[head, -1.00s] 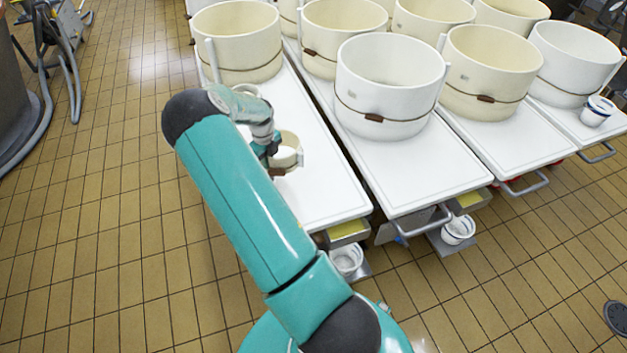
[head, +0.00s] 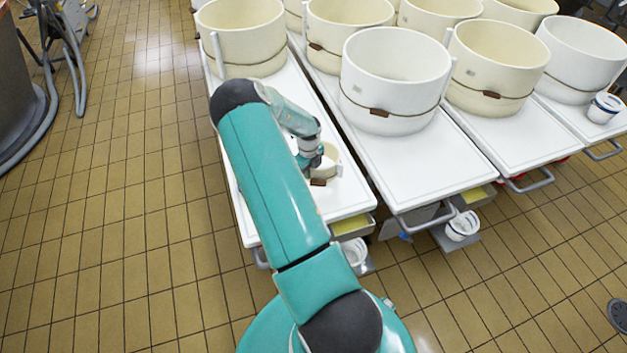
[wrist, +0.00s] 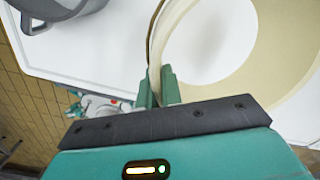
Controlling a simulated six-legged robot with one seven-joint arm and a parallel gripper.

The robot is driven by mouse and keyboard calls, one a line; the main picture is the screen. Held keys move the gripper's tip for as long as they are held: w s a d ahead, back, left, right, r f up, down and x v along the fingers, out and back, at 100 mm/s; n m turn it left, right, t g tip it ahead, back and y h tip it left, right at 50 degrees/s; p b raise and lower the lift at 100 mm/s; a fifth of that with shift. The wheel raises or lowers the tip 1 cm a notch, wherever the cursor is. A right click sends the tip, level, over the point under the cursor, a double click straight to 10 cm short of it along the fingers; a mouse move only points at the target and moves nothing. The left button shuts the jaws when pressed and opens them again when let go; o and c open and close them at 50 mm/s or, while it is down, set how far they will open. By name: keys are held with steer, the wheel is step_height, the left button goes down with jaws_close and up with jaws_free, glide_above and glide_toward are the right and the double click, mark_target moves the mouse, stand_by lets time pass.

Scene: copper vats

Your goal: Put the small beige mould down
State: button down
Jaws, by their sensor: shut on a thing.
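The small beige mould (head: 330,160) is a short open ring over the near part of the left white table (head: 345,195). My gripper (head: 312,160) is at its left side, partly hidden by my arm. In the wrist view my gripper (wrist: 157,88) is shut on the wall of the small beige mould (wrist: 290,75), with one finger on each side of it. White table top shows through the ring. I cannot tell whether its underside touches the table.
Large beige moulds (head: 243,40) and a large white mould (head: 393,85) stand behind and to the right. A grey container (wrist: 60,8) is near the mould in the wrist view. Tiled floor (head: 120,220) is open on the left.

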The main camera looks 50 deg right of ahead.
steer(key=f, duration=0.1)
steer(key=s+f, duration=0.1)
steer(key=f, duration=0.1)
steer(key=d+f, duration=0.1)
steer(key=shift+s+f, duration=0.15)
steer(key=shift+s, duration=0.1)
steer(key=shift+f, duration=0.3)
steer(key=shift+w+f, duration=0.1)
steer(key=shift+f, duration=0.05)
steer(key=c, duration=1.6)
jaws_free()
steer(key=shift+o, duration=0.2)
